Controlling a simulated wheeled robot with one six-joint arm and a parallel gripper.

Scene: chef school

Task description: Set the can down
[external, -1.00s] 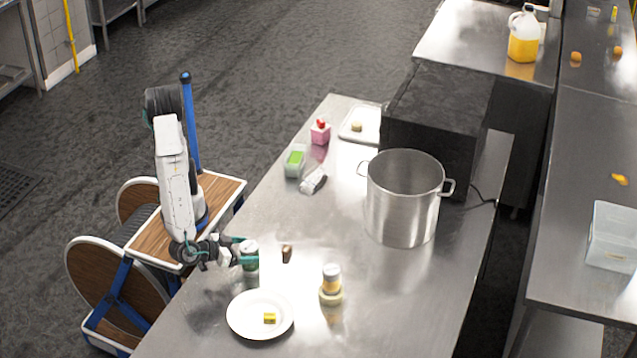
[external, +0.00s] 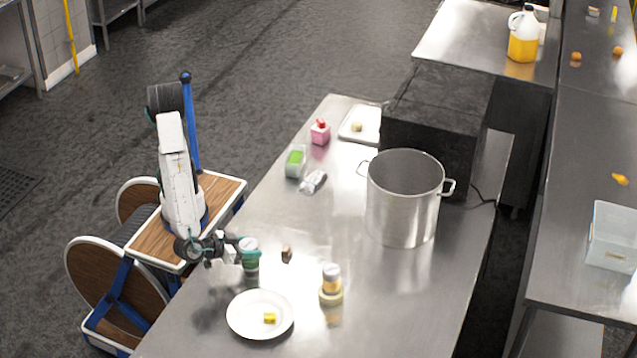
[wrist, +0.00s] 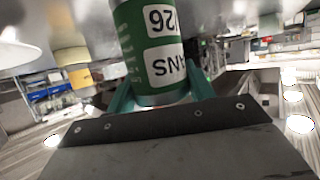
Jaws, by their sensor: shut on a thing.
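The can (external: 250,256) is green with white labels. It stands upright at the left edge of the steel table, in my gripper (external: 241,246). In the wrist view the can (wrist: 156,45) fills the top middle, with its lettering upside down. The teal fingers of my gripper (wrist: 161,92) are shut on its sides. Whether the can's base touches the table is unclear in both views.
A white plate (external: 244,322) with a yellow piece lies in front of the can. A small brown item (external: 287,254) and a jar (external: 331,280) stand to the right. A large pot (external: 402,205) is farther right. Bare steel lies behind the can.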

